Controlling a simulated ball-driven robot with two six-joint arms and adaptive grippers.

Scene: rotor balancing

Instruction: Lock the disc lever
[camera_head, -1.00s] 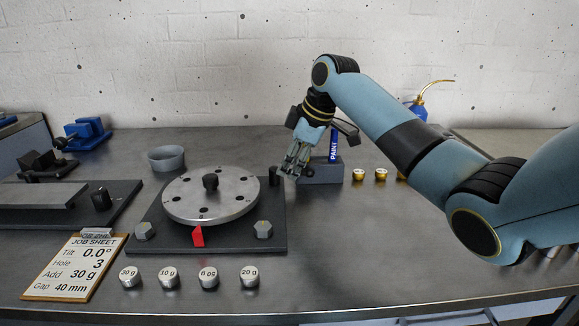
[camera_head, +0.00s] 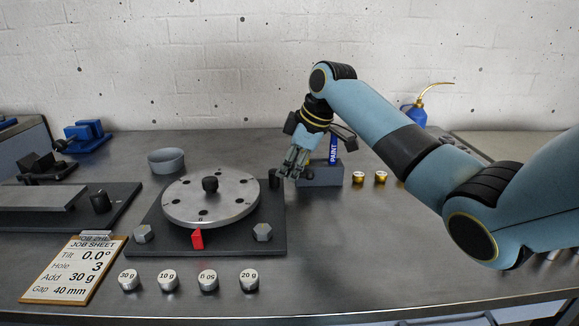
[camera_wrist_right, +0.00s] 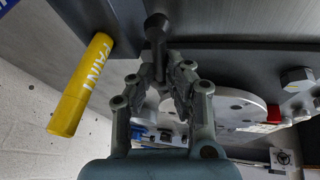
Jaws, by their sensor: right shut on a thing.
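The round metal disc (camera_head: 230,208) with several holes and a black centre knob (camera_head: 210,184) sits on a dark base plate (camera_head: 160,243). A red pointer (camera_head: 197,239) stands at its front edge. A short black post (camera_head: 274,177) stands at the plate's back right corner. My right gripper (camera_head: 287,174) is beside this corner, pointing down. In the right wrist view, my right gripper (camera_wrist_right: 158,84) is shut on a black lever with a round knob (camera_wrist_right: 157,26), its stem between the fingers. The disc (camera_wrist_right: 225,108) shows behind the fingers. My left gripper is not in view.
A paint marker holder (camera_head: 322,175) stands just right of the gripper, and a yellow marker (camera_wrist_right: 82,85) is close in the wrist view. Gold caps (camera_head: 381,177) lie farther right. Several numbered weights (camera_head: 168,280) and a job sheet (camera_head: 70,270) lie in front.

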